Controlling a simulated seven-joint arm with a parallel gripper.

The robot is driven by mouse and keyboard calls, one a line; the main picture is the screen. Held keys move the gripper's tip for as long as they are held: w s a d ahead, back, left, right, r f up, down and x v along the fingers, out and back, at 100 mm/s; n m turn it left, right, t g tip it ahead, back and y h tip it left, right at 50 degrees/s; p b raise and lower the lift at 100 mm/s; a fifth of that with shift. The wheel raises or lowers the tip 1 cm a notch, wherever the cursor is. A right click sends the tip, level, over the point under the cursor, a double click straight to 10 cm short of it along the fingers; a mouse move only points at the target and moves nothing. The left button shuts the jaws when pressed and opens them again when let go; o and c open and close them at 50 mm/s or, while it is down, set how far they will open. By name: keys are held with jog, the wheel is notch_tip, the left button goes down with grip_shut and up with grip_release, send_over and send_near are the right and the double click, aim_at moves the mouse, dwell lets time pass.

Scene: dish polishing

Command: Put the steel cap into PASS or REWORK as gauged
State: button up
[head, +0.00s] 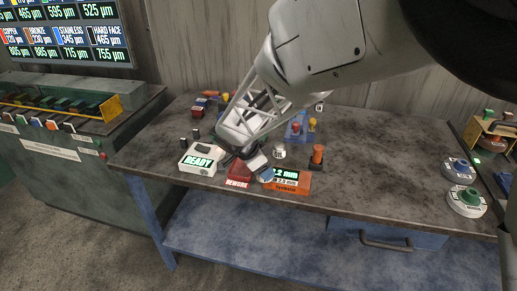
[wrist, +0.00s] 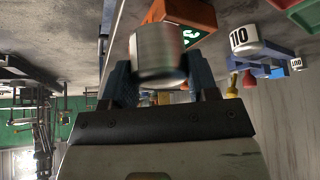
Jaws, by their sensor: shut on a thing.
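My gripper (wrist: 158,80) is shut on a shiny steel cap (wrist: 158,52), which sits between the two dark blue fingers in the wrist view. In the head view my gripper (head: 258,165) is low over the front of the bench, between the red REWORK tray (head: 238,172) and the orange gauge (head: 290,182). The gauge has a lit display that seems to read 2.2 mm; smaller text is unclear. The gauge also shows in the wrist view (wrist: 185,14), just beyond the cap. No PASS label is readable; a green edge (wrist: 303,16) shows at the wrist view's corner.
A white READY box (head: 201,159) stands left of the REWORK tray. A white piece marked 110 (wrist: 245,40) and a blue stand (head: 296,127) are behind the gripper. An orange-topped post (head: 317,155) stands right. The bench's right middle (head: 385,160) is clear.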

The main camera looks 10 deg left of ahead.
jog(key=shift+s+a+f, duration=0.15)
jog(key=shift+s+a, duration=0.6)
jog(key=shift+s, duration=0.05)
jog(key=shift+w, duration=0.15)
jog(key=w+a, duration=0.2)
jog(key=w, duration=0.2)
jog(key=w+a+f, duration=0.1)
jog(key=w+a, duration=0.2)
jog(key=w, duration=0.2)
jog(key=w+a, duration=0.3)
jog(key=w, duration=0.1)
jog(key=shift+w+a+f, duration=0.15)
jog(key=shift+w+f, duration=0.05)
jog(key=shift+f, duration=0.05)
jog(key=shift+f, duration=1.75)
jog(key=shift+f, duration=0.1)
jog(key=o, duration=0.8)
jog(key=shift+o, duration=0.2)
